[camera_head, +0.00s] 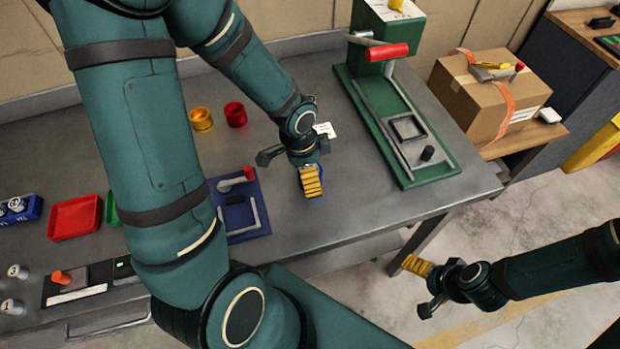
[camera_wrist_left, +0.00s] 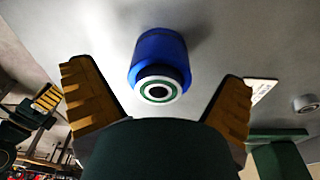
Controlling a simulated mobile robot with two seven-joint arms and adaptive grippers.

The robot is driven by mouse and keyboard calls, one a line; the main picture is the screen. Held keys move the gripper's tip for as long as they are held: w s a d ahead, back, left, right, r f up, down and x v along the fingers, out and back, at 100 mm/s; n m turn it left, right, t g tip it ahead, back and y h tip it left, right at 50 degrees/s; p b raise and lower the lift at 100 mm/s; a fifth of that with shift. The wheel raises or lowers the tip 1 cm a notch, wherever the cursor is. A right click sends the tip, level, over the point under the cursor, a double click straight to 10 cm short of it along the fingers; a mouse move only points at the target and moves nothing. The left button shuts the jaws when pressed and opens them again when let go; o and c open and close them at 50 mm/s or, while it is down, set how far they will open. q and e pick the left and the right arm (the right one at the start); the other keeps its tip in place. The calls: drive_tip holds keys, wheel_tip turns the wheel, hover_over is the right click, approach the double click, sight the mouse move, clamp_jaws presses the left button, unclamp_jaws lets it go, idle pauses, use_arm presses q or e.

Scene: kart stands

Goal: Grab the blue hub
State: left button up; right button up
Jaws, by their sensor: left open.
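The blue hub (camera_wrist_left: 160,52) stands on the grey table, between and just beyond my left fingertips in the left wrist view. It is a blue cylinder with a dark neck and a white-and-green ringed end facing the camera. My left gripper (camera_head: 304,180) is open, low over the table, with a yellow-padded finger on each side of the hub and visible gaps. In the head view the gripper hides nearly all of the hub. My right gripper (camera_head: 418,287) appears open and empty, out past the table's front edge.
A green press with a red handle (camera_head: 387,52) stands right of my left gripper. A blue fixture (camera_head: 238,205), yellow cup (camera_head: 201,119), red cup (camera_head: 235,113) and red tray (camera_head: 75,217) lie left. A cardboard box (camera_head: 488,95) sits on the side table.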

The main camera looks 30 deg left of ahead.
use_arm(q)
drive_tip(key=shift+w+d+f, duration=0.1)
drive_tip(key=shift+f, duration=0.55)
drive_tip(key=c, duration=1.4)
drive_tip(key=shift+c, duration=0.2)
drive_tip(key=shift+r, duration=0.1)
